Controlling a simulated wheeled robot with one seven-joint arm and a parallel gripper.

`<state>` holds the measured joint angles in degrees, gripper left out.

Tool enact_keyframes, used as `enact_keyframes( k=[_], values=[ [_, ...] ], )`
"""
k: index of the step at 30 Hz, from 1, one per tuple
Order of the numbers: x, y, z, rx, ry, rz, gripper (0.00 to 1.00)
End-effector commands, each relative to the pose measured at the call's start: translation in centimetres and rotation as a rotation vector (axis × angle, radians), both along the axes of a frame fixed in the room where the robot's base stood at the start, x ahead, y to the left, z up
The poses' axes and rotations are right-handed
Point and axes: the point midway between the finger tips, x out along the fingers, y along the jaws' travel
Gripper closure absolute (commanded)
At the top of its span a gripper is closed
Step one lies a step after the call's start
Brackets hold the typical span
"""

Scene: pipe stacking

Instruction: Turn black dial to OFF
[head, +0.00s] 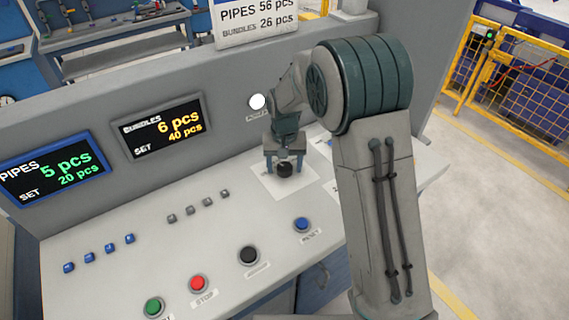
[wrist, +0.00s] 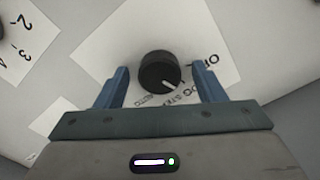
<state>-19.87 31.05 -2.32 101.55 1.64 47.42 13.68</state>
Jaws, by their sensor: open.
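The black dial (head: 284,171) sits on a white label sheet on the sloped console panel. In the wrist view the dial (wrist: 159,68) is round, with a white pointer mark aimed to the lower right, toward the STEP lettering. AUTO is printed left of STEP, and the partly covered OFF lettering (wrist: 209,60) is to the right. My gripper (wrist: 160,74) is open, with one blue finger on each side of the dial and a visible gap to both. In the head view my gripper (head: 284,158) points down over the dial.
A green button (head: 154,306), a red STOP button (head: 198,284), a black knob (head: 249,255) and a blue button (head: 302,224) line the panel's front. Small blue and grey switches stand behind them. Another numbered dial (wrist: 2,30) shows at the wrist view's left edge. Upright display screens (head: 165,128) back the panel.

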Motion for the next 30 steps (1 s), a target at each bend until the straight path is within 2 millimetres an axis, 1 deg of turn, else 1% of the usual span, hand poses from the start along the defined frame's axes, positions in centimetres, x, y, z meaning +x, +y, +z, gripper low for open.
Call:
enact_keyframes(
  k=[1, 2, 3, 5, 12, 17, 23, 30],
  values=[
    [0.00, 0.00, 0.01, 0.000, 0.000, 0.000, 0.45],
    [0.00, 0.00, 0.02, 0.000, 0.000, 0.000, 0.54],
    [0.00, 0.00, 0.02, 0.000, 0.000, 0.000, 0.65],
    [0.01, 0.01, 0.03, 0.000, 0.000, 0.000, 0.81],
    [0.02, 0.03, 0.03, 0.001, -0.001, 0.009, 0.82],
    [0.04, 0.02, -0.03, 0.001, -0.001, 0.054, 0.81],
    [0.08, -0.04, -0.08, 0.001, -0.002, 0.178, 0.81],
    [0.07, -0.04, -0.01, 0.001, -0.002, 0.374, 0.81]
  ],
)
